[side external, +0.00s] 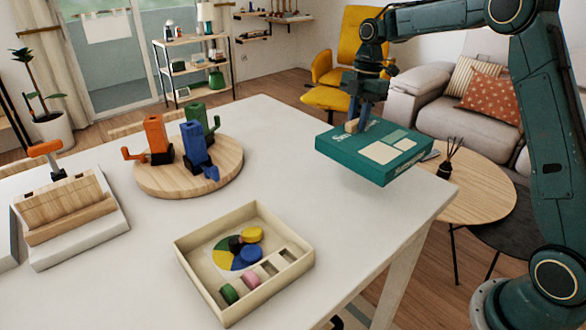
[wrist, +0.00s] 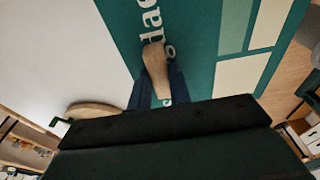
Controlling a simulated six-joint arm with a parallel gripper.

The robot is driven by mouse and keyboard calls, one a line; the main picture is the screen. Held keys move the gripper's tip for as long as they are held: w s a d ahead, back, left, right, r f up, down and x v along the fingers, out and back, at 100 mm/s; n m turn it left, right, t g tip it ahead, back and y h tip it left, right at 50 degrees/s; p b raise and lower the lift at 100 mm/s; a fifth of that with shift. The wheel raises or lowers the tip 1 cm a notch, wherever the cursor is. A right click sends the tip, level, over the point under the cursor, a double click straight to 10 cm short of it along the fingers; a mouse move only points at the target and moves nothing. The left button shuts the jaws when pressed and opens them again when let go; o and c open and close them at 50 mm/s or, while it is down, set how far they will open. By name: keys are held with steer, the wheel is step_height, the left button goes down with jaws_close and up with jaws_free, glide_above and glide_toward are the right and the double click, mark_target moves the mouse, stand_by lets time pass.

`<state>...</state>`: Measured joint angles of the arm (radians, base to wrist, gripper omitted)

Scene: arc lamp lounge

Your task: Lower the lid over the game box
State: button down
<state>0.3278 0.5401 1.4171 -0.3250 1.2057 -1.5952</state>
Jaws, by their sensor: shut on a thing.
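The lid (side external: 375,148) is a flat teal box top with pale printed panels. It is held above the right end of the white table, apart from the game box. My gripper (side external: 360,122) is shut on a wooden knob on the lid's top. In the wrist view the knob (wrist: 154,62) sits between the blue fingers (wrist: 157,90), and the lid (wrist: 190,25) fills the upper middle. The open cream game box (side external: 190,262) lies on the table at the front centre, left of and nearer than the lid. It holds several coloured pieces.
A round wooden board (side external: 225,178) with orange, blue and green devices stands left of the lid. A wooden stand (side external: 70,215) is at the far left. The white tabletop (side external: 300,190) is clear between the game box and the lid. A round side table (side external: 480,192) stands beyond the right edge.

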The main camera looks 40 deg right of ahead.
mark_target(322, 136)
steer(key=shift+a, duration=0.1)
steer(key=w+a, duration=0.1)
steer(key=a, duration=0.2)
steer(key=w+a, duration=0.1)
steer(key=a, duration=0.5)
steer(key=shift+w+r, duration=0.25)
steer(key=shift+w, duration=0.15)
steer(key=s+a+r, duration=0.1)
steer(key=a, duration=1.4)
steer(key=s+a+r, duration=0.1)
steer(key=a, duration=1.3)
steer(key=shift+s+a, duration=0.4)
steer(key=shift+f, duration=0.2)
steer(key=shift+f, duration=2.75)
steer(key=shift+f, duration=2.4)
steer(key=c, duration=1.2)
jaws_free()
